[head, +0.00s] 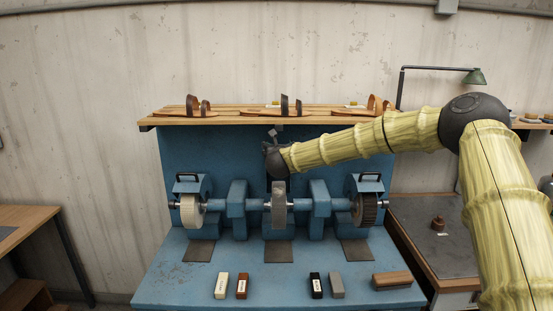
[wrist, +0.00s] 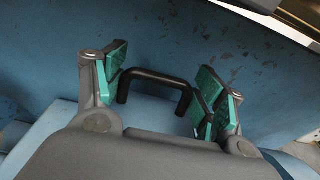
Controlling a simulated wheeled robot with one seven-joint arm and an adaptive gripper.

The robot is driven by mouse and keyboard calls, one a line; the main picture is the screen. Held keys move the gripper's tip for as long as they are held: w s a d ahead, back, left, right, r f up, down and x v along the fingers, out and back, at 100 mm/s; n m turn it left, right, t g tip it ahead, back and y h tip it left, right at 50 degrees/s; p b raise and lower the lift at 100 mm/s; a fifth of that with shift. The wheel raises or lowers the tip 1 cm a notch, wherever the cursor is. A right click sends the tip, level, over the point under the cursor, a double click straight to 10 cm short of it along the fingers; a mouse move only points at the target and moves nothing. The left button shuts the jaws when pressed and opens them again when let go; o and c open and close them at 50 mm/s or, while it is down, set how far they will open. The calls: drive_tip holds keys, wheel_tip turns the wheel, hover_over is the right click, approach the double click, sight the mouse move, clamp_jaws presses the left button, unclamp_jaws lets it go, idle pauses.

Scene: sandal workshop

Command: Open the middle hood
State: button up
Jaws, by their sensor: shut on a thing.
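In the wrist view, the black bar handle (wrist: 155,76) of the middle hood spans the gap between the teal finger pads of my gripper (wrist: 163,88), which is shut on it. In the head view, my gripper (head: 273,158) is above the middle wheel (head: 279,197), in front of the blue back panel. My gripper and arm hide most of the middle hood there, so its exact angle is hard to tell.
The left hood (head: 203,186) and right hood (head: 371,186) flank the middle, each with a black handle on top. A wooden shelf (head: 230,119) with sandals runs above my gripper. Several small blocks and a brush (head: 392,280) lie along the blue bench front (head: 185,290).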

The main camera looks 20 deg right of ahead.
drive_tip(key=shift+w+d, duration=0.35)
drive_tip(key=o, duration=1.2)
drive_tip(key=shift+c, duration=0.2)
drive_tip(key=shift+w+d+f, duration=0.1)
drive_tip(key=shift+f, duration=0.05)
drive_tip(key=shift+a, duration=0.25)
drive_tip(key=v, duration=1.2)
